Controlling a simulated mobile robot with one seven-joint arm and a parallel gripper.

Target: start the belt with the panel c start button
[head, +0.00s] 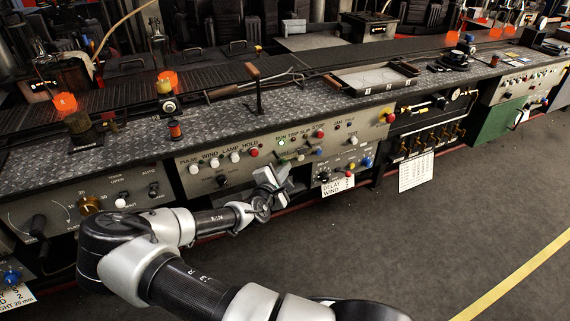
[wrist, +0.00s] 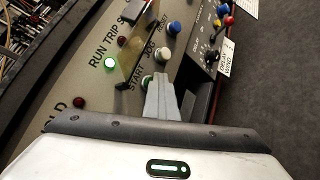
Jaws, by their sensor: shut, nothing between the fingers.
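The control panel (head: 265,165) with RUN, TRIP and STOP-row labels runs along the front of the bench in the head view. Its START label shows in the wrist view, with a green button (wrist: 147,81) beside it, partly hidden by my fingertips. My gripper (wrist: 159,78) is shut and empty, its tips at or just in front of this button; I cannot tell whether they touch. The RUN lamp (wrist: 110,63) glows green. In the head view my gripper (head: 268,175) is in front of the panel and hides part of it. No panel letter is readable.
A white button (wrist: 162,54) and a blue button (wrist: 175,28) sit close by. A thin brownish plate (wrist: 140,45) stands out from the panel near the fingers. A lever (head: 257,92) rises from the bench top. The floor (head: 430,240) in front is clear.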

